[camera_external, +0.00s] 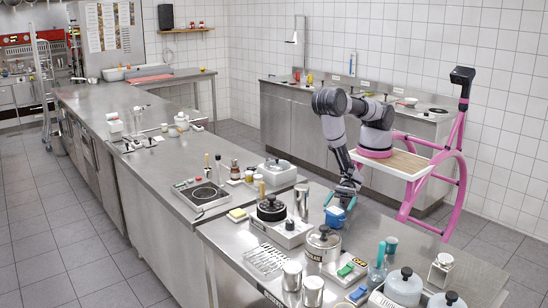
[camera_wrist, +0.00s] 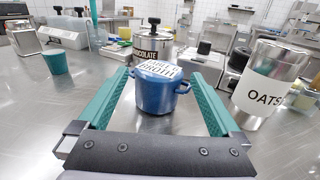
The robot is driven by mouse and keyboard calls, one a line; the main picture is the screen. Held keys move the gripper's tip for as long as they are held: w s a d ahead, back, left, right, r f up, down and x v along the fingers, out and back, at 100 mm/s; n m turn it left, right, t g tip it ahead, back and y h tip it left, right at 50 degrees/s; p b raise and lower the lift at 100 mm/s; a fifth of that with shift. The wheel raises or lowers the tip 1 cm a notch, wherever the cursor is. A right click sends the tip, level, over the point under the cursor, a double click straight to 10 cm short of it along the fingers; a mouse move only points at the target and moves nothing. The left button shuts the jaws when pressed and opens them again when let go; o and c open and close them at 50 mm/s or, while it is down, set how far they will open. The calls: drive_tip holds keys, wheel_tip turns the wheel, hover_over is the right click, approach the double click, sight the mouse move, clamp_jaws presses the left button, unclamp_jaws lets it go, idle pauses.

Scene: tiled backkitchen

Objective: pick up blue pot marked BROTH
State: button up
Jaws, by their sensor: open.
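The blue pot (camera_wrist: 155,95) marked BROTH has a white lettered top and two small side handles. In the wrist view it stands upright on the steel counter, between the teal fingers of my gripper (camera_wrist: 160,80). The fingers are open, one on each side, with a gap to the pot's body; whether a handle touches a finger I cannot tell. In the external view the blue pot (camera_external: 336,215) is near the counter's back edge, right below my gripper (camera_external: 343,200), which partly hides it.
A steel OATS canister (camera_wrist: 268,82) stands close right of the right finger. A steel CHOCOLATE pot (camera_wrist: 150,46) stands just behind the blue pot. A teal cup (camera_wrist: 55,61) is to the left with bare counter around it. A green-handled brush (camera_external: 378,270) stands nearer the front.

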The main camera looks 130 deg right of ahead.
sight(332, 217)
drive_tip(key=x, duration=0.3)
drive_tip(key=shift+f+x, duration=0.15)
drive_tip(key=shift+x, duration=1.2)
drive_tip(key=shift+f+x, duration=0.2)
drive_tip(key=shift+x, duration=1.15)
drive_tip(key=c, duration=1.4)
